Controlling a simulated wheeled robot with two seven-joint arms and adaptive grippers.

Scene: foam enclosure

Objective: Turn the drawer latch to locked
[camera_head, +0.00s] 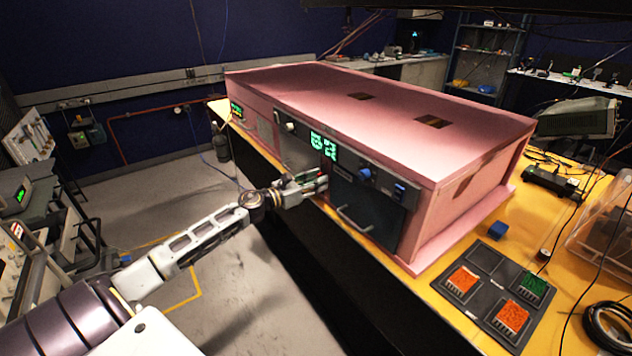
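The pink foam enclosure (440,138) stands on a yellow-topped bench. Its front holds a dark drawer front (370,210) with a pale bar handle (353,219). A blue knob (366,174) sits at the drawer's upper edge, with a smaller blue switch-like part (400,188) to its right. I cannot tell for certain which of these is the latch, or its setting. My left gripper (318,182) is at the front panel, left of the drawer and of the blue knob, apart from both. Its fingers are too small to tell whether they are open. My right gripper is out of view.
A green digit display (323,145) is above my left gripper. Open floor lies left of the bench.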

